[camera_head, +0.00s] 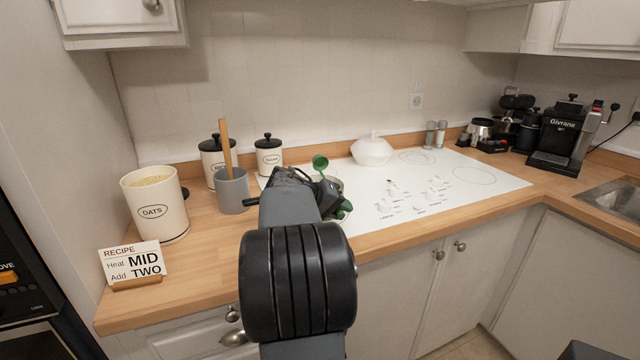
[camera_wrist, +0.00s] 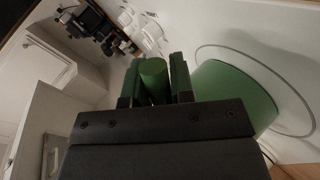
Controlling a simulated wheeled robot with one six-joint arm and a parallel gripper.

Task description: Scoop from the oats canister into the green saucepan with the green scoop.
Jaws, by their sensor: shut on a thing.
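The open oats canister (camera_head: 155,205), cream with an OATS label, stands at the left of the counter with pale oats near its rim. My gripper (camera_head: 334,198) is over the left part of the white cooktop, shut on the green scoop (camera_head: 320,162). The scoop's bowl stands up above the gripper and looks tilted; I cannot tell whether it holds oats. In the wrist view the scoop's green handle (camera_wrist: 153,76) is between the fingers. The green saucepan (camera_wrist: 237,92) is close beside the gripper in the wrist view; my arm mostly hides it in the head view.
A grey utensil crock (camera_head: 232,191) with a wooden utensil stands right of the canister, before two lidded canisters (camera_head: 268,157). A recipe card (camera_head: 133,262) reads "Heat MID, Add TWO". A white lidded pot (camera_head: 371,150) sits at the back. The cooktop's right side is clear.

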